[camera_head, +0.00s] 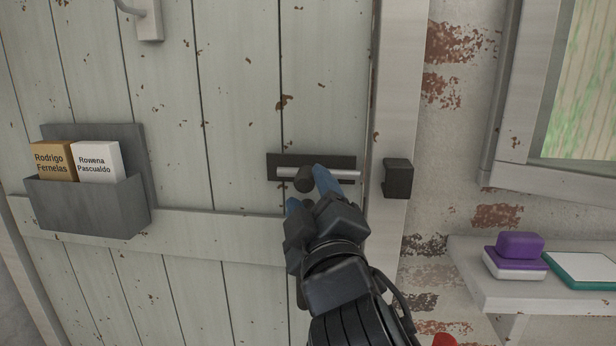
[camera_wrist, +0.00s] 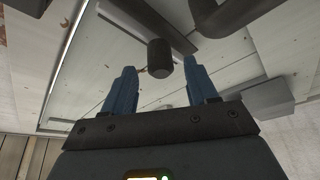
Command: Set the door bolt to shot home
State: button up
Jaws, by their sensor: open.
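The door bolt is a pale metal rod (camera_head: 343,174) on a dark backplate (camera_head: 311,160) on the plank door. A dark round knob (camera_head: 303,180) stands out from the rod near its middle. The rod's right end stops short of the dark keeper block (camera_head: 397,178) on the door frame, with a gap between. My gripper (camera_head: 309,190) is open just in front of the bolt, its blue fingers on either side of the knob and hiding part of the rod. In the wrist view the knob (camera_wrist: 159,57) shows between the parted fingertips; I cannot tell whether either touches it.
A grey letter holder (camera_head: 88,207) with two named cards hangs on the door at left. A grey fitting (camera_head: 149,20) is above it. At right, a shelf (camera_head: 520,295) holds a purple and white block (camera_head: 515,262) and a teal-edged pad (camera_head: 582,270) below a window.

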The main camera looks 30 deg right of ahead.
aim_at(307, 188)
jog(key=shift+x, duration=1.95)
jog(key=shift+c, duration=0.3)
grip_shut()
